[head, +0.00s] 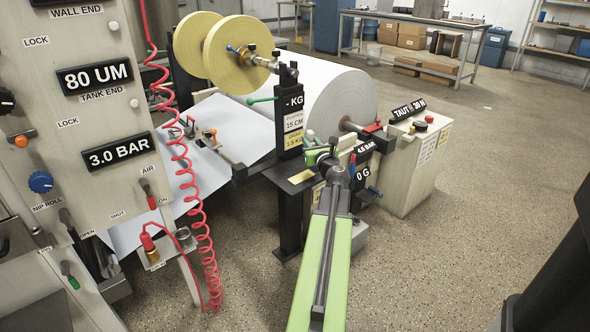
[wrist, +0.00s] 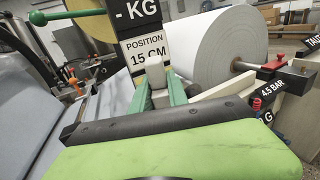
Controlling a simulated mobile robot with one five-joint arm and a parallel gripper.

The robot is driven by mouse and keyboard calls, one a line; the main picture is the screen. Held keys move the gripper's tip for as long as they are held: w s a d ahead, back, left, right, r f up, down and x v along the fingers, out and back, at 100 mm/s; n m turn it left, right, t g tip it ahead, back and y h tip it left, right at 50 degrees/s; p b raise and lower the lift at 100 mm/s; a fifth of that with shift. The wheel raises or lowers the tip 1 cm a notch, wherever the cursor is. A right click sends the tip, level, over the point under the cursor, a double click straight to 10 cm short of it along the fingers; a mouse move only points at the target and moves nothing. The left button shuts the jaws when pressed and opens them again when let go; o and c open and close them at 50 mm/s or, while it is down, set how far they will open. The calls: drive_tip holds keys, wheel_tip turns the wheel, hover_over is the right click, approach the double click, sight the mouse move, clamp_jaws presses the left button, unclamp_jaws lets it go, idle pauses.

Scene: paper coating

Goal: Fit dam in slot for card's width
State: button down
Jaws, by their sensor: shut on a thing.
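My gripper (head: 322,153) is at the front of a dark post with a "- KG" sign (head: 293,104). In the wrist view its green fingers (wrist: 157,84) are shut on a small pale piece (wrist: 157,75), mostly hidden between them. I cannot tell for sure that this piece is the dam. A card (head: 294,130) on the post reads "POSITION 15 CM" on its white part; the card also shows close ahead in the wrist view (wrist: 145,50). No slot can be made out clearly in either view.
A large paper roll (head: 340,95) lies behind the post. Its white web (head: 225,130) runs left and down. A red coiled hose (head: 188,185) hangs before the control panel (head: 85,120). A cabinet (head: 415,165) stands right.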

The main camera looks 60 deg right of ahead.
drive_tip(key=w+f+b, duration=0.1)
drive_tip(key=w, duration=0.1)
drive_tip(key=w+f, duration=0.1)
drive_tip(key=w, duration=0.1)
drive_tip(key=w+f+b, duration=0.1)
drive_tip(key=w+f, duration=0.1)
drive_tip(key=shift+a+b, duration=0.3)
drive_tip(key=shift+b, duration=0.05)
drive_tip(key=shift+w+a, duration=0.1)
drive_tip(key=shift+w, duration=0.2)
wheel_tip(320, 180, down, 4)
drive_tip(key=b, duration=0.4)
drive_tip(key=shift+f, duration=0.2)
drive_tip(key=shift+r, duration=0.2)
drive_tip(key=shift+f, duration=0.1)
drive_tip(key=c, duration=1.7)
unclamp_jaws()
drive_tip(key=shift+f, duration=0.1)
drive_tip(key=shift+c, duration=0.2)
drive_tip(key=o, duration=0.5)
drive_tip(key=shift+c, duration=0.2)
